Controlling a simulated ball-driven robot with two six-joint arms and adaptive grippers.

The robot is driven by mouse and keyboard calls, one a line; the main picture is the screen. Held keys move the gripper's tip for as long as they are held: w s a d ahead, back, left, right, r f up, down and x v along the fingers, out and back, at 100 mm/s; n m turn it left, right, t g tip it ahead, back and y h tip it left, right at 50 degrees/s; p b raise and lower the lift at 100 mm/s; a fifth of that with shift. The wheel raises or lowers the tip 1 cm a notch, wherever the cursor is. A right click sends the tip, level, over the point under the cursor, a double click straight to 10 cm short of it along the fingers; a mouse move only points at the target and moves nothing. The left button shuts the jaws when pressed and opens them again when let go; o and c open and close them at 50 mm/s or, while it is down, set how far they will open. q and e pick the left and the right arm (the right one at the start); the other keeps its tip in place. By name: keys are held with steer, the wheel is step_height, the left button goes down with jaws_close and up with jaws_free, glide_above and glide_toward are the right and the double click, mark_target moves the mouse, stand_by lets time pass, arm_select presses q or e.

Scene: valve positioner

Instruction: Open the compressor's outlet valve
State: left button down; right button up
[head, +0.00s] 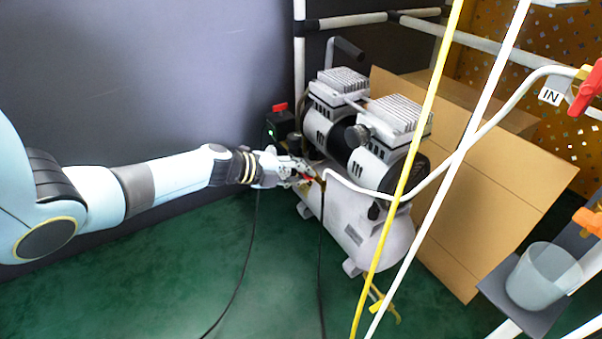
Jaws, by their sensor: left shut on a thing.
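The compressor (345,206) stands on the green floor in the middle of the head view, a white tank with two ribbed motor heads on top. My left gripper (304,174) is at the left end of the tank, shut on the outlet valve, of which a small red part (309,179) shows by the fingertips. The gripper hides most of the valve, so I cannot tell how its handle is turned. A white hose (375,193) leads away from just right of the fingertips. My right gripper is not in view.
A yellow hose (418,140) and a white tube (452,170) cross in front of the compressor. Cardboard (497,185) leans behind it. A clear cup (543,276) sits on a shelf at right, below a red handle (588,92) beside an "IN" label (551,96). Black cables run across the floor.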

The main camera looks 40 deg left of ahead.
arm_select(q)
steer(key=shift+s+f+m, duration=0.2)
steer(key=shift+f+m, duration=0.05)
steer(key=shift+m, duration=0.15)
steer(key=c, duration=1.5)
jaws_free()
steer(key=shift+o, duration=0.5)
steer(key=shift+s+a+r, duration=0.1)
steer(key=shift+s, duration=0.05)
steer(key=shift+r, duration=0.1)
steer(key=v, duration=1.2)
